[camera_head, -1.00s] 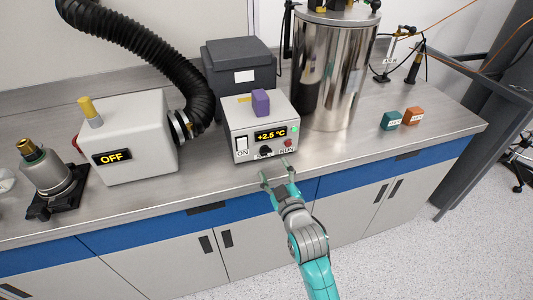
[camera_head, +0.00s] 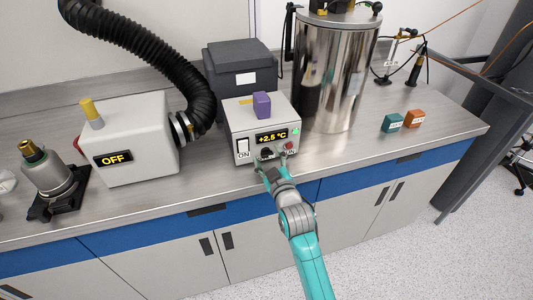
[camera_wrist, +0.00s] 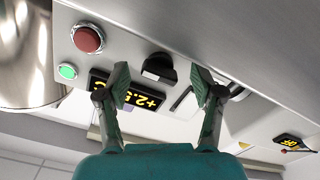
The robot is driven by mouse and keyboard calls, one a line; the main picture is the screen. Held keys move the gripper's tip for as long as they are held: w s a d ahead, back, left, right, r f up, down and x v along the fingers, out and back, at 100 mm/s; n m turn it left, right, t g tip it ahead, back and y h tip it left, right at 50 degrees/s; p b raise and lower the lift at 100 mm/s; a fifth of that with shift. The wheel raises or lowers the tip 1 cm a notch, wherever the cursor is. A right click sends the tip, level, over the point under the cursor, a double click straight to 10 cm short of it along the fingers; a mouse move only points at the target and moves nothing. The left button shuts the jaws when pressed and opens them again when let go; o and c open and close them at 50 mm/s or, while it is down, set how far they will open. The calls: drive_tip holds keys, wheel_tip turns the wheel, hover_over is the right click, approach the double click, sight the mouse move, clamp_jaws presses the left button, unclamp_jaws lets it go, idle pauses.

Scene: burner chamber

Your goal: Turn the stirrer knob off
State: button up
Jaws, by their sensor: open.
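The control box (camera_head: 240,122) stands on the bench with a yellow "+2.5 °C" display (camera_head: 272,137). A black knob (camera_head: 266,153) sits low on its front; it also shows in the wrist view (camera_wrist: 160,66) with a pale bar across it. No label by the knob is readable. My gripper (camera_head: 271,162) is at the box front, just before the knob. In the wrist view my gripper (camera_wrist: 161,82) is open, its fingertips on either side of the knob with gaps. I cannot tell how far they reach along it.
A red button (camera_wrist: 87,38) and a lit green lamp (camera_wrist: 67,71) are beside the knob. A white switch (camera_head: 242,146) is on its other side. A steel vessel (camera_head: 338,75) stands close behind right.

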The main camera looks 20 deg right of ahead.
clamp_jaws()
drive_tip(key=n, duration=0.8)
